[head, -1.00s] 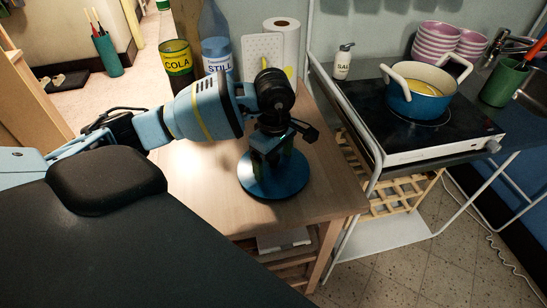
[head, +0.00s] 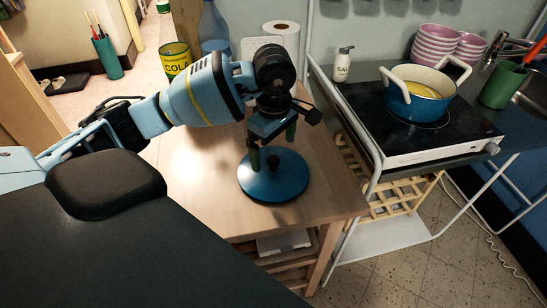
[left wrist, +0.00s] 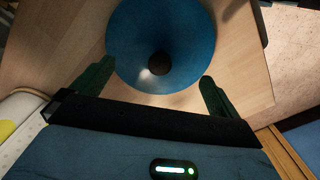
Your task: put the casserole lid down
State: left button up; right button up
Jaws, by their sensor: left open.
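The casserole lid (head: 274,184) is a round blue disc with a dark knob (head: 273,161). It lies flat on the wooden table near its front right part. My left gripper (head: 273,148) is above the lid, open and empty, with its green fingers apart. In the left wrist view the lid (left wrist: 185,40) and its knob (left wrist: 159,62) show between and beyond the two open fingers (left wrist: 154,82). The blue casserole (head: 418,98) with white handles stands uncovered on the hob, with something yellow inside. My right gripper is not in view.
The hob (head: 440,140) is on the counter to the right. The table (head: 200,190) is clear left of the lid.

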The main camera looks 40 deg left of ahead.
aim_at(274, 159)
pick_arm(q)
notch_tip(274, 159, up, 7)
dwell(0.3)
